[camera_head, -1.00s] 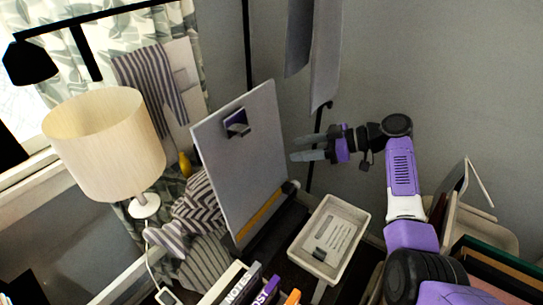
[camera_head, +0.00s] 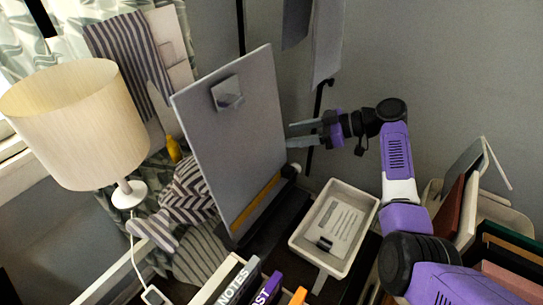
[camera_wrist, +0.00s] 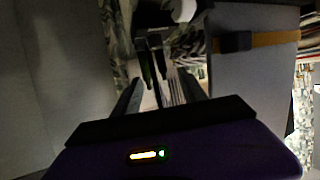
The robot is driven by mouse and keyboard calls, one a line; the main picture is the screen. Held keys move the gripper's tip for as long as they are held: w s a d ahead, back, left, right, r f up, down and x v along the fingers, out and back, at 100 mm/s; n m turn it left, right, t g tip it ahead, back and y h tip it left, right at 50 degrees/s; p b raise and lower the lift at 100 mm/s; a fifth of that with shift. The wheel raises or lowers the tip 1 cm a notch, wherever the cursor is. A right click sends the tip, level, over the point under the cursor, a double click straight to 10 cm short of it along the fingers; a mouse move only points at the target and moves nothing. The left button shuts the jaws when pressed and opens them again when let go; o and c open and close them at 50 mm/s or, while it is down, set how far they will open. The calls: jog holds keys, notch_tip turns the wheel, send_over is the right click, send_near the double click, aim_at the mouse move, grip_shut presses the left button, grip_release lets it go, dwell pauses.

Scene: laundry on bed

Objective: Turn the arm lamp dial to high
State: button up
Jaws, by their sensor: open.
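A short black bar (camera_head: 41,17), part of the black arm lamp, shows at the top left edge in the head view. The rest of that lamp is out of the frame, and I cannot make out its dial. A table lamp with a cream shade (camera_head: 75,122) stands at the left, on a white base. My gripper (camera_head: 291,135) is open and empty, pointing left beside the right edge of an upright grey board. In the dark wrist view, my two fingers (camera_wrist: 160,88) are apart with narrow dark and pale shapes beyond them.
The tilted grey board (camera_head: 235,150) carries a small grey block (camera_head: 228,92) and stands between my gripper and the table lamp. A pale tray (camera_head: 304,240) lies below my gripper. Books (camera_head: 240,283) stand at the front, and striped cloth (camera_head: 185,195) lies behind them. Grey wall is at right.

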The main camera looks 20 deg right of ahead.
notch_tip(320, 180, down, 4)
jog(key=b, duration=0.2)
jog(key=shift+b, duration=0.3)
jog(key=shift+x, duration=3.85)
grip_shut()
